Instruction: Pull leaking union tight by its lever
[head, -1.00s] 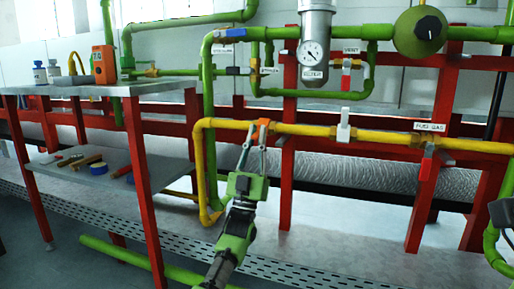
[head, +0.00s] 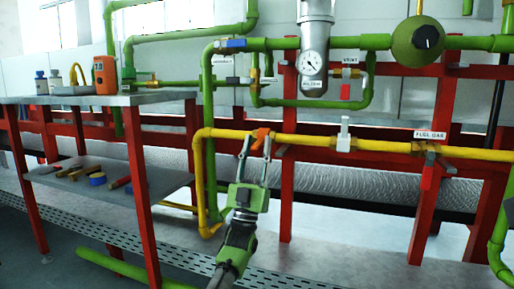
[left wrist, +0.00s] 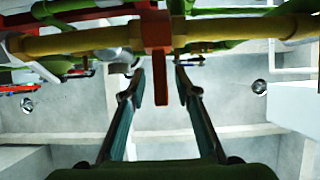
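A yellow pipe (head: 300,139) runs across the frame. An orange-red fitting (head: 260,136) sits on it near its left bend. In the left wrist view the fitting's collar (left wrist: 155,30) wraps the pipe, and a flat lever (left wrist: 161,88) hangs down from it. My left gripper (head: 258,146) is just below the pipe, pointing up at the fitting. In the left wrist view the gripper (left wrist: 160,84) is open, with a finger on each side of the lever and gaps visible on both sides. No leak is visible. My right gripper is not visible.
A white-levered fitting (head: 344,135) and a red-handled valve (head: 428,168) sit farther right on the yellow pipe. Green pipes, a gauge (head: 311,62) and red posts (head: 287,190) stand around it. A table (head: 150,99) with bottles stands left.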

